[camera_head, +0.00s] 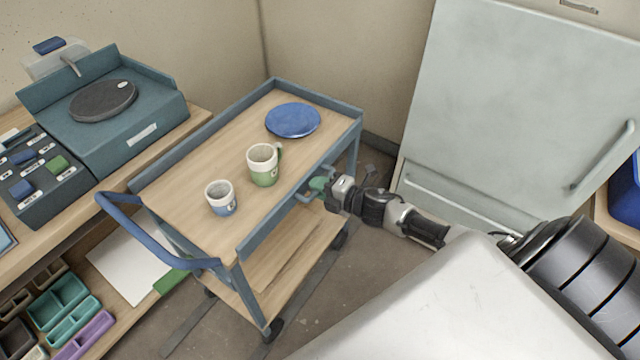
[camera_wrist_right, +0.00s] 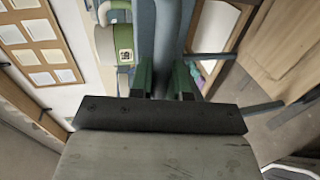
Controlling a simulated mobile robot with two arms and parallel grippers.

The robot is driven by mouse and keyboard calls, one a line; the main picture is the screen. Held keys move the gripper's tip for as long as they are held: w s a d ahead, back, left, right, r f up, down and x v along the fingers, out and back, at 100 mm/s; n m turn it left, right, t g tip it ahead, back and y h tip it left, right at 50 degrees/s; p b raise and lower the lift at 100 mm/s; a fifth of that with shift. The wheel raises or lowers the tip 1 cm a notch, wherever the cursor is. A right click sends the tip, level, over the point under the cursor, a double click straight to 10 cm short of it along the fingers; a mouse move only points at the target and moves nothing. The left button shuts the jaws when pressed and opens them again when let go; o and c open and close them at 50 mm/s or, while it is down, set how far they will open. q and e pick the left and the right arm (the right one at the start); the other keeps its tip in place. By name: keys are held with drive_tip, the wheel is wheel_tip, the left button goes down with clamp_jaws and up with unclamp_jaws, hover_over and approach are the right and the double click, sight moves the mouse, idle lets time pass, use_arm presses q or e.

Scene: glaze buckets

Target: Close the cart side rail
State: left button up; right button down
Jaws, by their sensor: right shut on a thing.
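The cart (camera_head: 190,175) has a wooden top with a blue-grey frame and a blue push handle (camera_head: 120,210). Its side rail (camera_head: 270,222) runs along the cart's right long side, beside the top. My right gripper (camera_head: 314,187) reaches in from the right at the middle of that side. In the right wrist view its green fingers (camera_wrist_right: 166,80) stand on either side of a blue-grey bar of the side rail (camera_wrist_right: 168,40) and are shut on it. Whether the rail is fully raised is hard to tell. My left gripper is not in view.
A white-green mug (camera_head: 263,165), a white-blue cup (camera_head: 221,198) and a blue plate (camera_head: 293,120) stand on the cart top. A workbench (camera_head: 195,122) with a scale-like device (camera_head: 110,110) is on the left. A pale cabinet (camera_head: 510,90) stands behind on the right.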

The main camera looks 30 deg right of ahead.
drive_tip(key=c, duration=1.1)
unclamp_jaws()
drive_tip(key=v, duration=1)
drive_tip(key=shift+s, duration=0.35)
drive_tip(key=shift+d, duration=0.15)
